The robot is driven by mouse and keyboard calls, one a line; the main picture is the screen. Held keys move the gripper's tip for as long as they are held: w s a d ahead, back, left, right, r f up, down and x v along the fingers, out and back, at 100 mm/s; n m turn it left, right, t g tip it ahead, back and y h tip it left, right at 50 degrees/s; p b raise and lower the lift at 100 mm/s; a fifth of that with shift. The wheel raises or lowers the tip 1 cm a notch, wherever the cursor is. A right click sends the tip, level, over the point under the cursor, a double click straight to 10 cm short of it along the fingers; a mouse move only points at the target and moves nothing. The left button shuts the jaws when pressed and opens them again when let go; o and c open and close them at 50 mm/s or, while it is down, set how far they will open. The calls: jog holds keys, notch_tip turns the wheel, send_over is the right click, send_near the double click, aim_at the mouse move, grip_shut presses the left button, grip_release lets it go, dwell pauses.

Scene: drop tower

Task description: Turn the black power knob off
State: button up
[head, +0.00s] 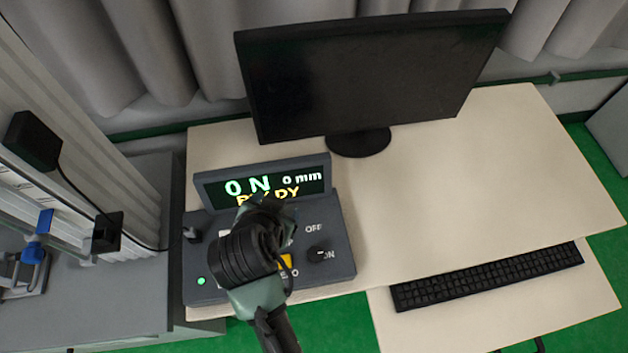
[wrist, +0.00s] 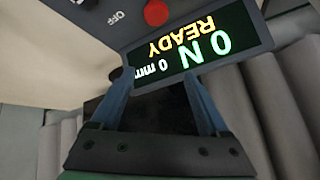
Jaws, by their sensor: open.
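The black power knob (head: 319,251) is on the right side of the grey control box (head: 343,225), between the OFF and ON labels. A small white mark on it lies near the ON label. In the wrist view a dark piece of what looks like the knob (wrist: 88,4) is cut by the top edge, near the OFF label. My gripper (head: 274,212) is over the middle of the box, left of the knob and apart from it. In the wrist view my gripper (wrist: 158,88) is open, with nothing between its fingers.
The tilted display (head: 262,185) reads 0 N, 0 mm, READY. A red button (wrist: 157,12) shows in the wrist view. A monitor (head: 370,75) stands behind, a keyboard (head: 487,276) lies at the right. A green lamp (head: 201,281) is lit. The desk (head: 440,180) between is clear.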

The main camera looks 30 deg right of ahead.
aim_at(315, 254)
jog(key=s+m+g+p, duration=0.2)
jog(key=s+g+p, duration=0.4)
jog(key=s, duration=0.4)
jog(key=shift+t, duration=0.8)
jog(key=x, duration=1.3)
jog(key=shift+a+f+p, duration=0.15)
jog(key=shift+a+p, duration=0.05)
jog(key=shift+p, duration=0.15)
grip_shut()
